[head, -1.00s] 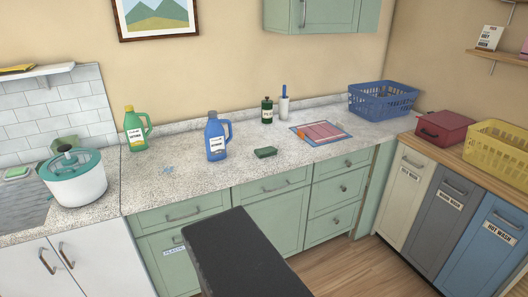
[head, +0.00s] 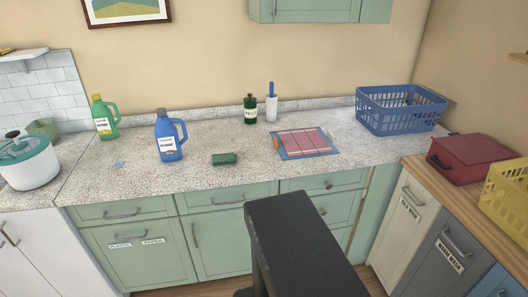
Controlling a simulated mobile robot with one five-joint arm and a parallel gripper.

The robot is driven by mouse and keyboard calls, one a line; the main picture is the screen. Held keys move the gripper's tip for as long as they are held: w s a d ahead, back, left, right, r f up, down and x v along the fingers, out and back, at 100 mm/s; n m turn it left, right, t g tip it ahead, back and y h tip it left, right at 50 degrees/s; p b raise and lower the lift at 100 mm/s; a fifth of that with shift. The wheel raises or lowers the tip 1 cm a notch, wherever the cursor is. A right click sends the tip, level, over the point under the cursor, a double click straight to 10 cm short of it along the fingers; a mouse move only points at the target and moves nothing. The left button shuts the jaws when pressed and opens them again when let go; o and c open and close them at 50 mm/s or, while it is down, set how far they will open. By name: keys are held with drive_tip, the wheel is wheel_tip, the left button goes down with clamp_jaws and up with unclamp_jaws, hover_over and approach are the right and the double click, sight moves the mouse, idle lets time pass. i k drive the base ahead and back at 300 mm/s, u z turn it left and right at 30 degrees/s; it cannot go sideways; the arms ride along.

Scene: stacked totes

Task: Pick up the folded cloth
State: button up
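A flat rectangle with a pink-red striped middle, blue border and orange bits at its sides (head: 306,143) lies on the speckled counter; it looks like the folded cloth, but I cannot tell for sure. A small dark green block (head: 224,159), perhaps a sponge, lies to its left. My gripper is not in view. Only a dark link of my arm shows at the bottom centre, in front of the green cabinets and short of the counter.
A blue jug (head: 169,136), a green jug (head: 104,117), a dark green bottle (head: 250,109) and a white holder with a blue handle (head: 271,107) stand on the counter (head: 200,183). A blue basket (head: 400,112) stands right of the flat rectangle. A red box (head: 470,160) is farther right.

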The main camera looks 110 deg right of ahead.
sight(223, 160)
drive_tip(key=u, duration=0.15)
drive_tip(key=k, duration=0.9)
drive_tip(key=z, duration=1.55)
drive_tip(key=i, duration=0.85)
